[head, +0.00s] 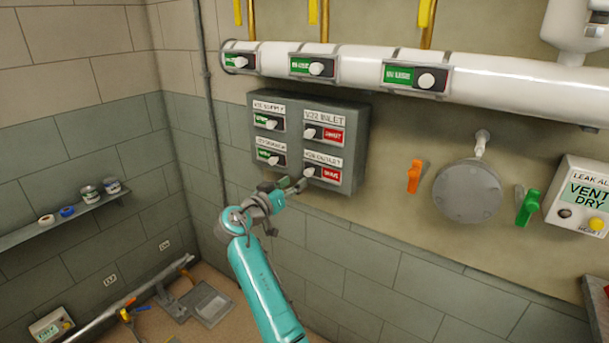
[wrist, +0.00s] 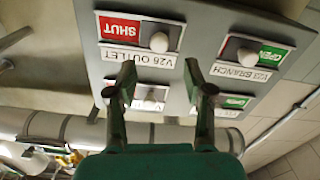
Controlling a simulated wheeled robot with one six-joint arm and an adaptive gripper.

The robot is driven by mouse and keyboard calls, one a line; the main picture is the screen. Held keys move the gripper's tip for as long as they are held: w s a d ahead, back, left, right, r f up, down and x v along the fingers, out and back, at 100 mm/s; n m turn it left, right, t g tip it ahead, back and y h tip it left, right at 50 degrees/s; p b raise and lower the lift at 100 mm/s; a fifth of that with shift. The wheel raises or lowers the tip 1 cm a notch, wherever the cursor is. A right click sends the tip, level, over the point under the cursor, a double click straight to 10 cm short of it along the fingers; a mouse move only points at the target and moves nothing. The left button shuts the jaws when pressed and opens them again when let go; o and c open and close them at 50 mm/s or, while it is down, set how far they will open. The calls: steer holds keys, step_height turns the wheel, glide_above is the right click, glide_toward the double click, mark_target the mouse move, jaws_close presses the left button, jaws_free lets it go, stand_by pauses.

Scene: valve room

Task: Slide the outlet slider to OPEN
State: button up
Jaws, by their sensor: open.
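The outlet slider is at the lower right of the grey wall box. In the head view the red field (head: 331,175) shows right of the knob (head: 309,172). My gripper (head: 292,184) is just left of and below that knob. In the wrist view my gripper (wrist: 159,66) is open, with the outlet knob in line with the gap between its fingertips. Contact cannot be told.
The grey box (head: 358,130) also carries the inlet slider (head: 324,133), showing red, and two left sliders showing green. A white pipe (head: 490,80) with more green sliders runs above. An orange lever (head: 414,177) and round cover (head: 467,192) are to the right.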

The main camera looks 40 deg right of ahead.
mark_target(307, 173)
steer(key=x, duration=0.7)
steer(key=shift+f, duration=0.1)
jaws_close()
